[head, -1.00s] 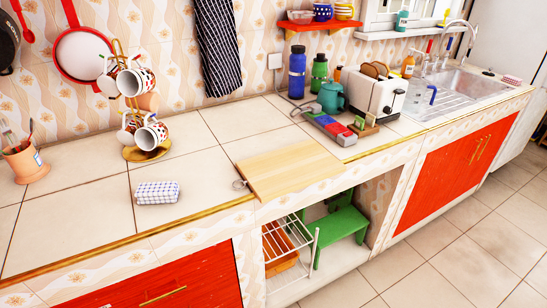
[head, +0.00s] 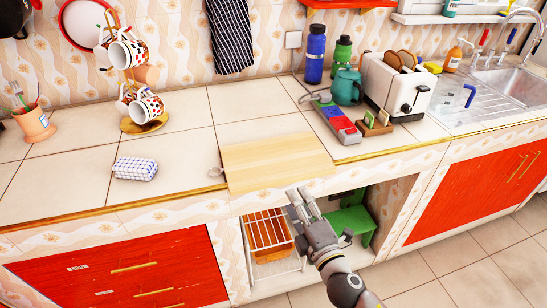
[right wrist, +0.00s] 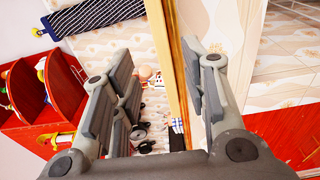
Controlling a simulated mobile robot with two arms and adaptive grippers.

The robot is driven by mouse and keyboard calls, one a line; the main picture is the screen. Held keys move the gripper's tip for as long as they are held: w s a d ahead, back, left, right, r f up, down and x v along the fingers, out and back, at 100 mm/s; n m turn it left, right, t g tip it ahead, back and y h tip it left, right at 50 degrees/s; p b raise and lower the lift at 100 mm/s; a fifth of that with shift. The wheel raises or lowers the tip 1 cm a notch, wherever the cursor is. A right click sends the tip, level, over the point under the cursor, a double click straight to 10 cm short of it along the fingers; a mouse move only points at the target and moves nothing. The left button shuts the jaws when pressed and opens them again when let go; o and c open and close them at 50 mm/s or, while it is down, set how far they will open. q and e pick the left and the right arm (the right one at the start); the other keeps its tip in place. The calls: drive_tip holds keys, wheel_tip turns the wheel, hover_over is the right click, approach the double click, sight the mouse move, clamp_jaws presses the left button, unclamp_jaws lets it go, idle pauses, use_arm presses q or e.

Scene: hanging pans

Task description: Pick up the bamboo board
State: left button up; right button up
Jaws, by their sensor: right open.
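The bamboo board (head: 275,162) is a pale rectangular board lying flat on the tiled counter, its near side at the counter's front edge. A small ring shows at its left side. My right gripper (head: 302,200) is in front of the counter, just below the board's near edge in the head view. It is open and empty. In the right wrist view its two fingers (right wrist: 157,65) stand apart on either side of a wooden strip (right wrist: 166,70); I cannot tell whether this is the board or the counter trim. My left gripper is not in view.
Right of the board are a caddy of coloured blocks (head: 338,121), a teal kettle (head: 347,87) and a toaster (head: 397,84). A checked butter dish (head: 135,169) and a mug stand (head: 146,125) are on the left. Below is an open shelf with a white rack (head: 270,235) and green stool (head: 353,218).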

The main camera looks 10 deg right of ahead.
sight(289, 182)
drive_tip(key=shift+w+a, duration=0.15)
drive_tip(key=shift+w, duration=1.45)
drive_tip(key=shift+w+f+p, duration=0.1)
drive_tip(key=shift+w+p, duration=0.6)
drive_tip(key=shift+w, duration=2.15)
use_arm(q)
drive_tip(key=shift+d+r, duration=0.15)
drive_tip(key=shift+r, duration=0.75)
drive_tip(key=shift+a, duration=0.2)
use_arm(e)
clamp_jaws()
